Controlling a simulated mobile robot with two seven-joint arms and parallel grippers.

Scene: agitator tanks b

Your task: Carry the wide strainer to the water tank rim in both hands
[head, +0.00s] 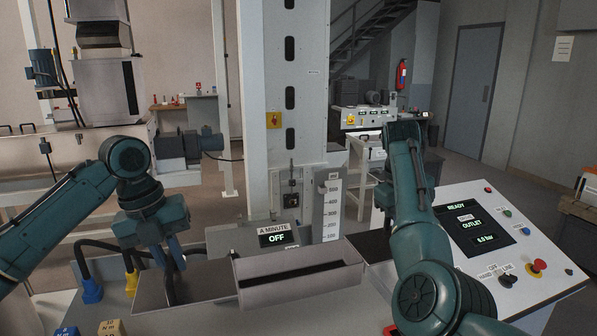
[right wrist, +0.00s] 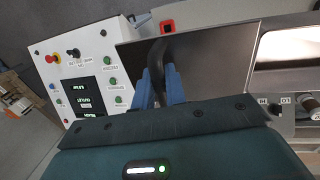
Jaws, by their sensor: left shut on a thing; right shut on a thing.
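The wide strainer seems to be the dark, flat-sided piece (head: 160,292) low in the head view, with a black handle at each end. My left gripper (head: 172,263) points down, its blue fingers shut on the left handle. In the right wrist view, my right gripper (right wrist: 158,86) is shut on the other black handle, beside a dark flat panel (right wrist: 205,62) of it. In the head view my right arm hides the right hand. An open, pale grey box (head: 300,285) stands at the middle; I cannot tell whether it touches the strainer. I cannot pick out the water tank rim for sure.
A sloped control panel (head: 490,240) with buttons is close at the right. A sign reading OFF (head: 278,238) and an upright scale (head: 332,205) stand behind the box, before a tall pale column (head: 290,100). Blue and yellow cable plugs (head: 92,290) sit at the left.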

